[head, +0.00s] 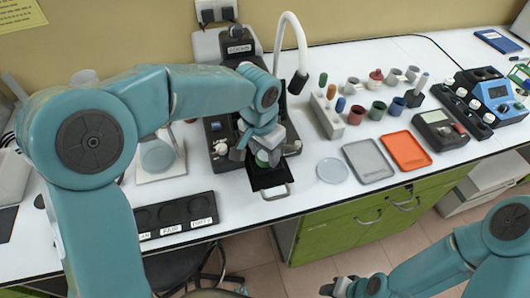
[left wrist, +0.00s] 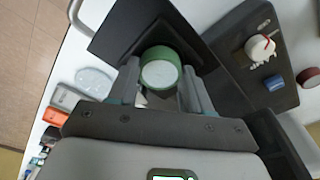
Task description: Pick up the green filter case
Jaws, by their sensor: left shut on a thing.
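The green filter case (head: 262,157) is a short green cylinder with a pale top. It sits at the microscope-like black device's dark pulled-out tray (head: 268,180). My left gripper (head: 259,152) is shut on it from above. In the left wrist view the green filter case (left wrist: 160,72) sits between the two fingers of the left gripper (left wrist: 158,92), with the dark tray (left wrist: 125,30) close around it. I cannot tell whether it touches the tray. My right gripper (head: 334,288) is partly in view at the bottom edge, away from the table; its opening is unclear.
A black labelled holder (head: 176,215) with round recesses lies left of the tray. A round clear dish (head: 332,170), a grey tray (head: 368,161) and an orange tray (head: 405,150) lie to the right. Several coloured cups and a rack (head: 327,115) stand behind them.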

